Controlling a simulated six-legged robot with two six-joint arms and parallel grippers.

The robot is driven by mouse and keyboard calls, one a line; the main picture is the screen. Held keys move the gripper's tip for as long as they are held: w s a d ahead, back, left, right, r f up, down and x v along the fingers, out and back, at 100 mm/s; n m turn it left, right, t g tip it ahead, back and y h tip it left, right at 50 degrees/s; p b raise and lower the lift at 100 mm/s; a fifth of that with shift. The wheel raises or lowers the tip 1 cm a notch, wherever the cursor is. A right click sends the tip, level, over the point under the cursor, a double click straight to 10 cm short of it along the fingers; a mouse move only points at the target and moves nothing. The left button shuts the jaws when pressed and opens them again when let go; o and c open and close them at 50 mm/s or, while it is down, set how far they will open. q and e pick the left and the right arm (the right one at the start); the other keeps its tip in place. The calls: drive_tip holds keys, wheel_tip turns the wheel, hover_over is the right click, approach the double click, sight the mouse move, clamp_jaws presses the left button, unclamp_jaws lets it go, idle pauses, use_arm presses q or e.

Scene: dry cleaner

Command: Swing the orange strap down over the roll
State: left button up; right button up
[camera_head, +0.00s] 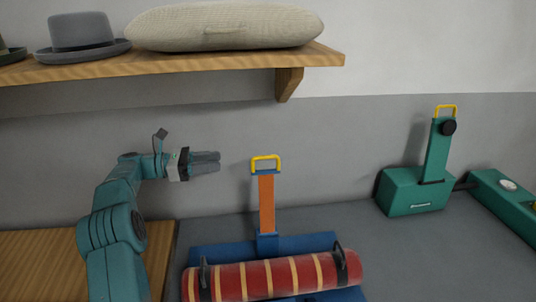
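The orange strap (267,205) stands upright behind the roll, rising from a blue mount (267,241). A yellow loop handle (265,159) sits at its top. The roll (273,278) is red with tan stripes and lies crosswise in front of the strap, on a blue base (207,254). Dark upright brackets (340,261) stand near both ends of it. My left gripper (217,162) is in the air to the left of the handle, apart from it, fingers pointing right. The fingers look close together and empty; their gap is unclear. My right gripper is not in view.
A wooden shelf (190,66) with a grey hat (82,35) and a beige cushion (225,28) overhangs at upper left. A green lever device (413,193) stands on the grey counter at right, beside another green unit (510,212). Grey counter (415,255) is clear right of the roll.

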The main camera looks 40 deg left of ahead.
sight(258, 158)
use_arm(q)
drive_tip(key=p+x, duration=0.1)
drive_tip(key=x, duration=0.9)
drive_tip(key=p+x, duration=0.1)
drive_tip(key=x, duration=0.4)
drive_tip(key=shift+s+d+r+p, duration=0.2)
drive_tip(key=shift+d+r+p, duration=0.05)
drive_tip(key=shift+d+p, duration=0.15)
drive_tip(key=shift+w+d+f, duration=0.1)
drive_tip(key=shift+w+d, duration=0.1)
drive_tip(key=shift+w, duration=0.25)
drive_tip(key=shift+s, duration=0.3)
drive_tip(key=shift+w, duration=0.1)
clamp_jaws()
